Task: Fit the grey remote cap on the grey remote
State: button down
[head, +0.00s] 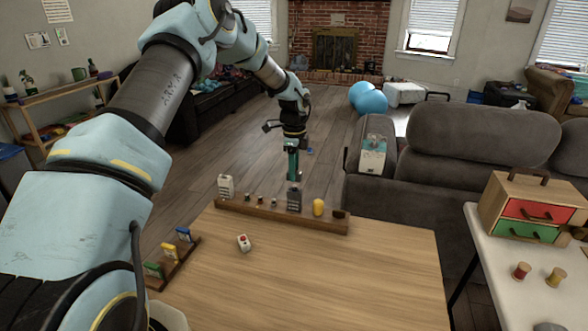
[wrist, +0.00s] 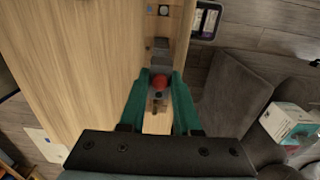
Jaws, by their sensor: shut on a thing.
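The grey remote (head: 294,200) stands upright in the long wooden rack on the table, its dark buttons facing the head camera. My gripper (head: 292,177) points straight down directly over it, its green fingers close together. In the wrist view the grey remote cap (wrist: 160,82), showing a round red part, sits between the fingertips, and my gripper (wrist: 162,77) is shut on it. The cap is hardly visible in the head view. I cannot tell whether it touches the remote.
A white remote (head: 226,186), several small pegs and a yellow cylinder (head: 318,207) stand along the rack (head: 262,212). A white piece with a red button (head: 243,242) lies on the table (head: 330,275). A smaller rack (head: 178,262) holds coloured pieces at left. The front table area is clear.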

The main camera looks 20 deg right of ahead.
aim_at(294, 185)
jog(key=shift+f, duration=0.65)
jog(key=shift+f+b, duration=0.8)
jog(key=shift+f, duration=0.65)
dwell(1.6)
jog(key=c, duration=0.5)
grip_release()
jog(key=shift+c, duration=0.2)
